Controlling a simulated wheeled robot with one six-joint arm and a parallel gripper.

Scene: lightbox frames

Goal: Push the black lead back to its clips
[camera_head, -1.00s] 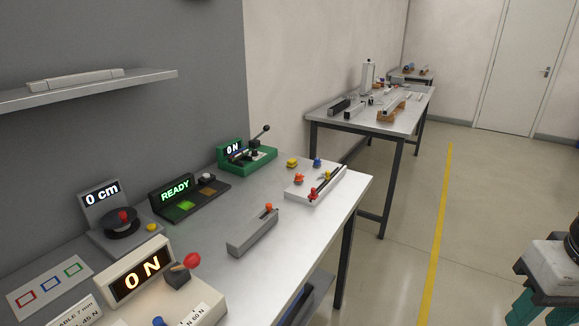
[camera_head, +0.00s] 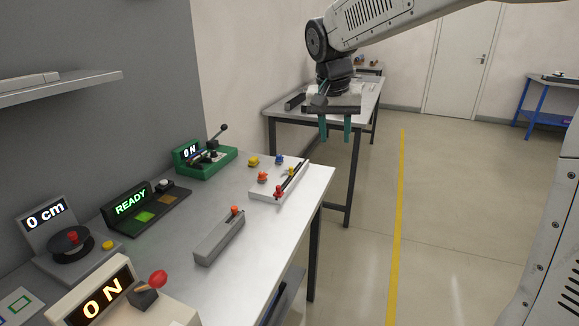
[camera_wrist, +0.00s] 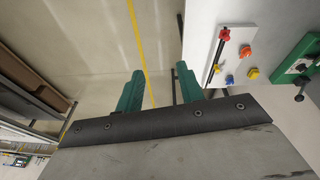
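A white board (camera_head: 262,196) lies at the far right end of the near bench. A thin black strip, which looks like the black lead (camera_head: 296,177), runs along its right side, with a red plug (camera_head: 279,191) at the near end and a yellow piece (camera_head: 291,171) beside it. The wrist view shows the lead (camera_wrist: 215,56) and red plug (camera_wrist: 224,34) at upper right. Clips are too small to tell. My gripper (camera_head: 335,138) hangs with green fingers apart, empty, above and right of the board; its fingers also show in the wrist view (camera_wrist: 160,88).
An orange knob (camera_head: 262,177) is on the board; yellow (camera_head: 253,161) and blue (camera_head: 279,160) knobs stand at its far side. A green lever unit (camera_head: 206,162) is to the left, and a grey slider block (camera_head: 219,238) nearer. A second bench (camera_head: 345,105) stands behind.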

